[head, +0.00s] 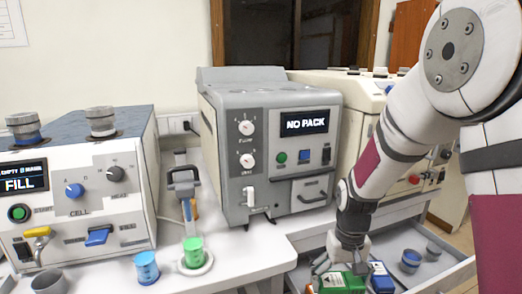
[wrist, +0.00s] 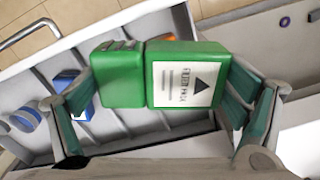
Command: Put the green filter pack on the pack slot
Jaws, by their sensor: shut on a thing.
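The green filter pack (wrist: 185,75) shows in the wrist view as two green blocks side by side, with a white label and black triangle. In the head view the green pack (head: 343,284) is at the bottom edge, partly cut off. My gripper (wrist: 162,85) has one finger on each side of the pack and is shut on it. In the head view my gripper (head: 338,266) is low over the open drawer. The grey machine (head: 230,160) has a display (head: 304,123) reading "NO PACK". I cannot tell which part is the pack slot.
The open drawer (head: 456,270) holds a blue pack (head: 380,277) beside the green one and small round cups (head: 410,260). The FILL machine (head: 85,190) is at left.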

